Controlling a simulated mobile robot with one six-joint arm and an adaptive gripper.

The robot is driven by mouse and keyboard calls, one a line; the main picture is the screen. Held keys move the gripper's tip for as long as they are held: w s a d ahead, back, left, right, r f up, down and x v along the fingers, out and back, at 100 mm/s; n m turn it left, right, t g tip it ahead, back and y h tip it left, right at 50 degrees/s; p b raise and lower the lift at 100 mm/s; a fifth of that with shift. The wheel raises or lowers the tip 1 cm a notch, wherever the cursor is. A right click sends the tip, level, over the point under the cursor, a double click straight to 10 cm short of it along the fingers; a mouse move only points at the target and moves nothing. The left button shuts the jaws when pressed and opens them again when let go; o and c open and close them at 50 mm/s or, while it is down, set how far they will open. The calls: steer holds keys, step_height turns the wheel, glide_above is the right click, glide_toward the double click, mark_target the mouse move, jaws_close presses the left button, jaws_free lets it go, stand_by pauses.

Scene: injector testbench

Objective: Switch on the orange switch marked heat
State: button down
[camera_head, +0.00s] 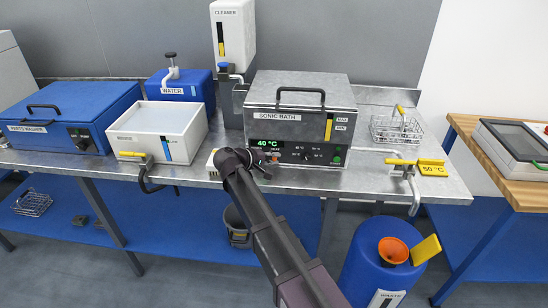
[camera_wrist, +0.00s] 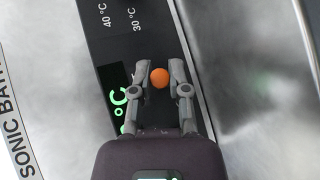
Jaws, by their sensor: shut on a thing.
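The sonic bath (camera_head: 298,95) is a grey metal box with a lid and handle on the bench. Its black front panel (camera_head: 318,154) has a green display (camera_head: 268,143) reading 40 °C. The orange switch (camera_wrist: 159,78) shows as a round knob on the black panel in the wrist view. My gripper (camera_wrist: 160,70) is at the panel with one finger on each side of the knob, shut on it. In the head view my gripper (camera_head: 264,163) is at the panel's lower left, and my arm comes up from below. The heat marking is not readable.
A white tank (camera_head: 150,128) with a yellow-handled tap stands left of my arm. Right of the bath are a yellow-handled tap (camera_head: 400,161), a 50 °C tag (camera_head: 433,169) and a wire basket (camera_head: 396,130). A blue waste drum (camera_head: 372,265) with an orange funnel stands below.

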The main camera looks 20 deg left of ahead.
steer(key=shift+w, duration=0.1)
steer(key=c, duration=0.6)
jaws_free()
steer(key=shift+f+b, duration=0.15)
steer(key=shift+b, duration=0.3)
